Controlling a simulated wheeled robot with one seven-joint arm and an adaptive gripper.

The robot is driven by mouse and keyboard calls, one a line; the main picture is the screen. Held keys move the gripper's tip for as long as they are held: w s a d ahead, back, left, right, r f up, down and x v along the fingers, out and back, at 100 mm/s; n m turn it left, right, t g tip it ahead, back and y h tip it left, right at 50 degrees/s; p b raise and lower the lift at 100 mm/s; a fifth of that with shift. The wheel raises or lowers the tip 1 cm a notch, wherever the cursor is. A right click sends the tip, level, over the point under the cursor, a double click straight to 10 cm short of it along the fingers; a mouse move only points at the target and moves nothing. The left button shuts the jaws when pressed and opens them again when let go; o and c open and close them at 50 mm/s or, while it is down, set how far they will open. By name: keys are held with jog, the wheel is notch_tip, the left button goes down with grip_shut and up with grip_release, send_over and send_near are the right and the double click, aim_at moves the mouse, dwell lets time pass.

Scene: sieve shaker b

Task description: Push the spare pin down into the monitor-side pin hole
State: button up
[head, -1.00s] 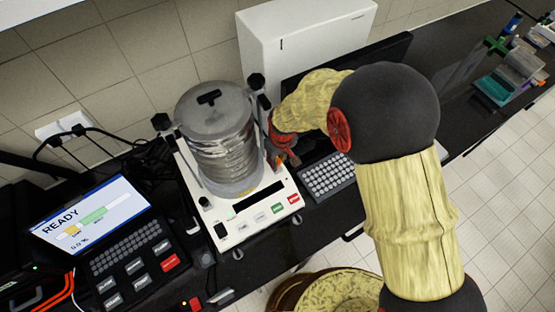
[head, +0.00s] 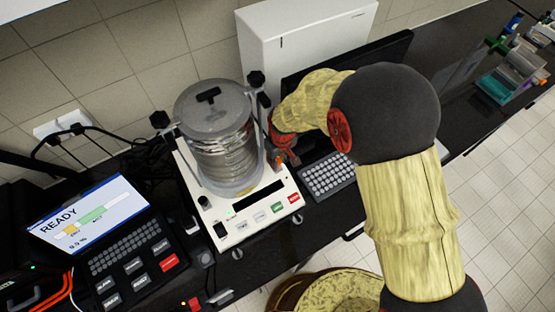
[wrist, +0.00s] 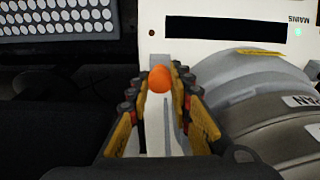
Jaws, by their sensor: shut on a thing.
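The spare pin (wrist: 159,79) shows as a round orange head between my fingertips in the wrist view. My gripper (wrist: 160,95) is shut on it, with a yellow-and-black finger on either side. In the head view my gripper (head: 284,158) is at the right side of the sieve shaker (head: 241,213), on the side of the dark monitor (head: 391,58). The pin's shaft and the monitor-side pin hole are hidden, so I cannot tell whether the pin is in the hole.
The sieve stack (head: 219,137) stands close beside my gripper, with clamp rods around it. A keyboard (head: 328,178) lies to the right of the shaker. A control panel with a READY screen (head: 90,216) is at the left. A white box (head: 305,45) stands behind.

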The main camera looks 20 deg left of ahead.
jog(key=shift+f, duration=0.1)
dwell(0.3)
jog(key=o, duration=1)
jog(key=shift+r+p, duration=2.1)
jog(key=shift+r, duration=2.45)
